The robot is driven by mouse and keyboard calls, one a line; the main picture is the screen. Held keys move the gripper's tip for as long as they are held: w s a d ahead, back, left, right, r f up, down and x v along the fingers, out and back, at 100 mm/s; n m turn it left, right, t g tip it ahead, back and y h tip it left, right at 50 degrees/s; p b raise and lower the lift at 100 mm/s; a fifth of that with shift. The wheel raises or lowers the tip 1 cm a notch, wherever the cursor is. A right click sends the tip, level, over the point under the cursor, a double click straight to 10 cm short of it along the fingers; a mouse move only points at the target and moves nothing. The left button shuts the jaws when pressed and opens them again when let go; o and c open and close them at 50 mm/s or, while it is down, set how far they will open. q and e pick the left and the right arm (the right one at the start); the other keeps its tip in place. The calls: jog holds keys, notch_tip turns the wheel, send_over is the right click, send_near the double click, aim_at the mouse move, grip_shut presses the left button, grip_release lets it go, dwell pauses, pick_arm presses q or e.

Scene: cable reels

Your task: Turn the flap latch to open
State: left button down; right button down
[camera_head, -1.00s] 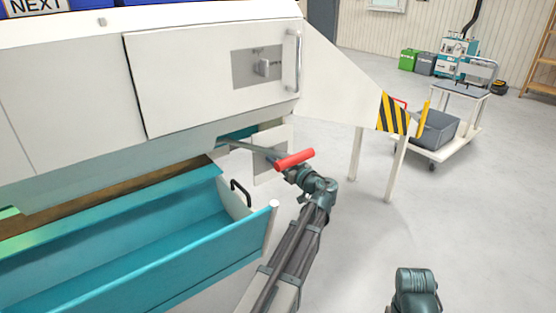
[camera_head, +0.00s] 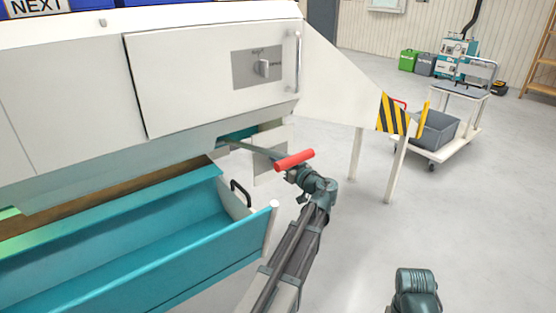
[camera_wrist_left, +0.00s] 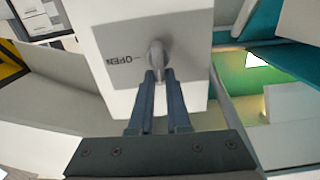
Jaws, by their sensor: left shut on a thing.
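The flap latch (camera_wrist_left: 156,52) is a small grey lever on a grey plate (camera_wrist_left: 185,35), fixed to a white panel, in the left wrist view. The word OPEN and a short dash are to the left of the lever, which lies along the picture's up-down direction, not toward the dash. My left gripper (camera_wrist_left: 158,76) is shut on the lever's near end. In the head view my left arm reaches to a white panel (camera_head: 272,165) under the machine; its fingertips cannot be made out there.
A red handle (camera_head: 294,160) on a metal rod is close to my left wrist. A teal trough (camera_head: 120,260) with a black handle (camera_head: 240,192) is to the left. Another latch (camera_head: 264,68) is on the upper door. Open floor is to the right, with a cart (camera_head: 440,140) farther back.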

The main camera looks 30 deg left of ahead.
pick_arm(q)
jog(key=shift+w+d+f+m+b, duration=0.1)
jog(key=shift+w+f+m+b, duration=0.2)
jog(key=shift+m, duration=2.55)
jog(key=shift+w+d+f+m+b, duration=0.15)
jog(key=shift+f+m+b, duration=0.25)
jog(key=shift+m, duration=2.5)
jog(key=shift+w+d+f+m+b, duration=0.1)
jog(key=shift+w+f+m+b, duration=0.25)
jog(key=shift+m, duration=2.5)
jog(key=shift+s+f, duration=0.1)
jog(key=shift+s, duration=0.05)
jog(key=c, duration=0.9)
grip_release()
jog(key=v, duration=1.3)
jog(key=shift+d, duration=0.3)
